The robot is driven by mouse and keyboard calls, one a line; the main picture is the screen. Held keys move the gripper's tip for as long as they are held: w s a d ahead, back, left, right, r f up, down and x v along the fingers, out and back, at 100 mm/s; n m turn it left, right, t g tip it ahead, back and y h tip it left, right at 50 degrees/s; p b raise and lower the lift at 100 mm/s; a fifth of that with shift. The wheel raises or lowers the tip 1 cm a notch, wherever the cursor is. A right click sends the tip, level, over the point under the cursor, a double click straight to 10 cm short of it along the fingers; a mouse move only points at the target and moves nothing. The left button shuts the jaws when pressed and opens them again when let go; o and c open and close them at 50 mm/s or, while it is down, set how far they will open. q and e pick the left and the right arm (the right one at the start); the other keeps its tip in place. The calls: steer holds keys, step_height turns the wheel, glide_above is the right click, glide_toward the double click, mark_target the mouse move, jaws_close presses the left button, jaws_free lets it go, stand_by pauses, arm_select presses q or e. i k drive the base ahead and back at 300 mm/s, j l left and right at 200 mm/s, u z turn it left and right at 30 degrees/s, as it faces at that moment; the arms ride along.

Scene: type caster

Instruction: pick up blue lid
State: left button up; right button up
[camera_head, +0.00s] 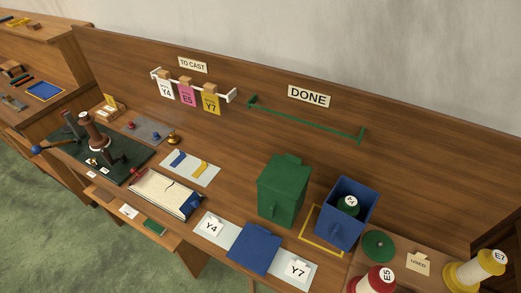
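The blue lid (254,249) is a flat blue square with a small tab at its top edge. Neither of my grippers shows in the head view.
A green box (282,195) with its top closed stands behind the lid. A yellow outline (308,240) is on the bench beside the blue box. A green disc (378,246), a red spool (376,280) and a yellow spool (472,271) are at right; an open book (165,192) is at left.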

mark_target(255, 249)
steer(key=i+j, duration=0.65)
steer(key=j, duration=0.2)
steer(key=j+u, duration=0.05)
